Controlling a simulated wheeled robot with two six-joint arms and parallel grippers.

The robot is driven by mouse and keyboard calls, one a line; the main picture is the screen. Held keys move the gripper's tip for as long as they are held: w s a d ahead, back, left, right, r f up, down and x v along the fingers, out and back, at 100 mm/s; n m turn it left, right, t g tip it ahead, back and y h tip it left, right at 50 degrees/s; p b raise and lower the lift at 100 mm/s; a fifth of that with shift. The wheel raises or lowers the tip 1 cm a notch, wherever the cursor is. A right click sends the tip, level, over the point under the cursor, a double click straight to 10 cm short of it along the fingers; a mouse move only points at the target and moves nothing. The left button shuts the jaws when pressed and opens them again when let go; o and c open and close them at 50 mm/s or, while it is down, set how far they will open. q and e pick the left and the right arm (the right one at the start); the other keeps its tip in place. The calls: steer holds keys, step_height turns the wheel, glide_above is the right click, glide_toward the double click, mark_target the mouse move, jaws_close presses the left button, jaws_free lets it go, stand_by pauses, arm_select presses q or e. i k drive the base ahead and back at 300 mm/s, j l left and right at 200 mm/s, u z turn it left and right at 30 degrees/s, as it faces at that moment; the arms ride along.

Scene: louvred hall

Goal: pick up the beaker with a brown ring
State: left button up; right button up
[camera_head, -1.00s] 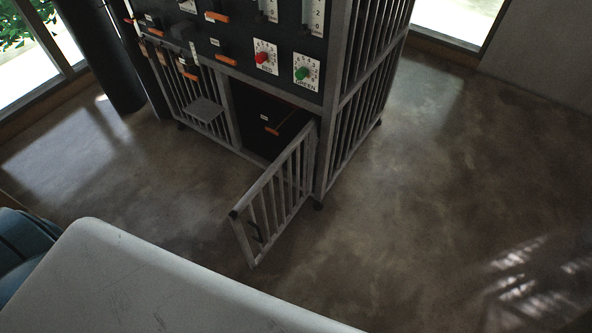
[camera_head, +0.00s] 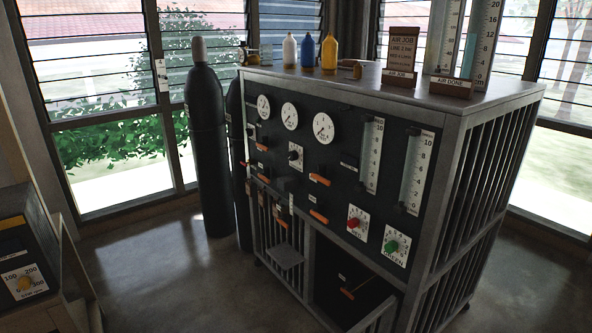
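I see no beaker with a brown ring in the head view. Neither of my grippers shows in it. The view holds a tall cabinet (camera_head: 345,185) with a dark front panel of gauges, knobs and orange handles. On its top stand a white bottle (camera_head: 290,50), a blue bottle (camera_head: 308,51) and a yellow bottle (camera_head: 329,52). A small brownish object (camera_head: 357,70) sits to the right of them, too small to make out.
Dark gas cylinders (camera_head: 207,150) stand left of the cabinet. A brown sign (camera_head: 401,55) stands on the cabinet top. Some floor (camera_head: 150,265) is clear between the unit and the cabinet.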

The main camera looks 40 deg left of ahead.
mark_target(265, 51)
steer(key=u, duration=1.35)
